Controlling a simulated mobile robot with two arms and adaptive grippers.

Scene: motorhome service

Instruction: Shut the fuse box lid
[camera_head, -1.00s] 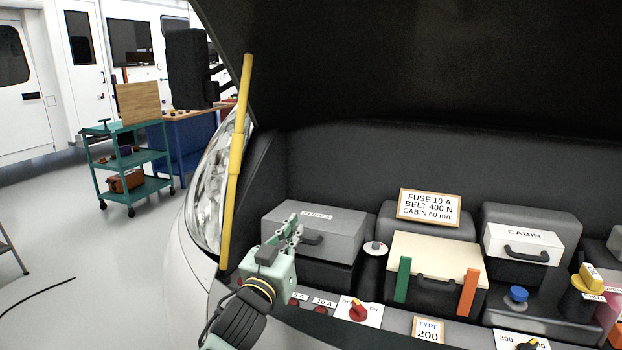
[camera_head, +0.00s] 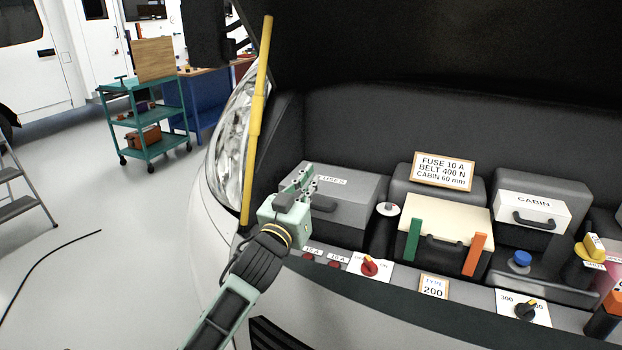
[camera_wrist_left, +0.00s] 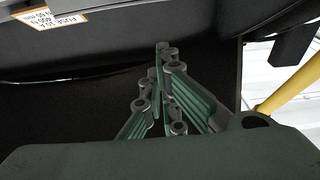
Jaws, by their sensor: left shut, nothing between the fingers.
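The fuse box is a black box under a grey lid (camera_head: 343,190) with a "FUSES" label and a dark handle, at the left end of the engine bay in the head view. The lid appears to lie down over the box. My left gripper (camera_head: 304,180) is shut and empty, at the lid's front left part, partly covering the label. I cannot tell whether it touches the lid. In the left wrist view the closed fingers (camera_wrist_left: 165,85) point at a dark surface. My right gripper is not in view.
A yellow prop rod (camera_head: 257,125) stands left of the fuse box under the raised bonnet. A red knob (camera_head: 369,266) sits on the front ledge. A cream-topped box (camera_head: 446,220) and a "CABIN" box (camera_head: 531,211) stand to the right. A teal cart (camera_head: 145,118) stands behind left.

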